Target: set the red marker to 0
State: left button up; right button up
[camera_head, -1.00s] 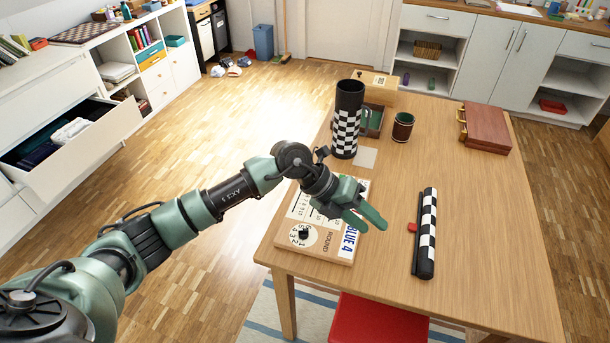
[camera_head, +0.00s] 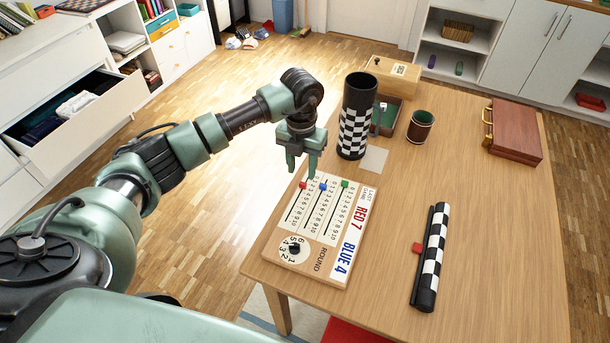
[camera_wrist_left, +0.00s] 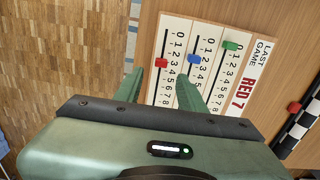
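The wooden scoreboard (camera_head: 312,262) lies flat on the table with three numbered slots. The red marker (camera_head: 303,185) is in the first slot; in the left wrist view (camera_wrist_left: 161,63) it sits a few numbers below the 0 end, about level with 3. The blue marker (camera_head: 323,187) and the green marker (camera_head: 345,184) are in the neighbouring slots. My left gripper (camera_head: 301,172) points down above the board's upper left edge, close to the red marker. It is open and empty; in the left wrist view its fingers (camera_wrist_left: 161,84) stand apart with the red marker ahead between them.
A rolled checkered board (camera_head: 431,255) lies to the right, a brown case (camera_head: 514,132) farther back. The table's middle is clear.

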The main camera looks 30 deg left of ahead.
aim_at(302, 184)
pick_arm(q)
notch_tip(302, 184, down, 4)
jog(key=shift+s+f, duration=0.1)
jog(key=shift+f+p, duration=0.3)
jog(key=shift+f, duration=0.45)
jog(key=c, duration=0.8)
grip_shut()
pick_arm(e)
jog(key=shift+s+d+r, duration=0.1)
jog(key=shift+s+r, duration=0.25)
jog(key=shift+s, duration=0.3)
jog(key=shift+w, duration=0.1)
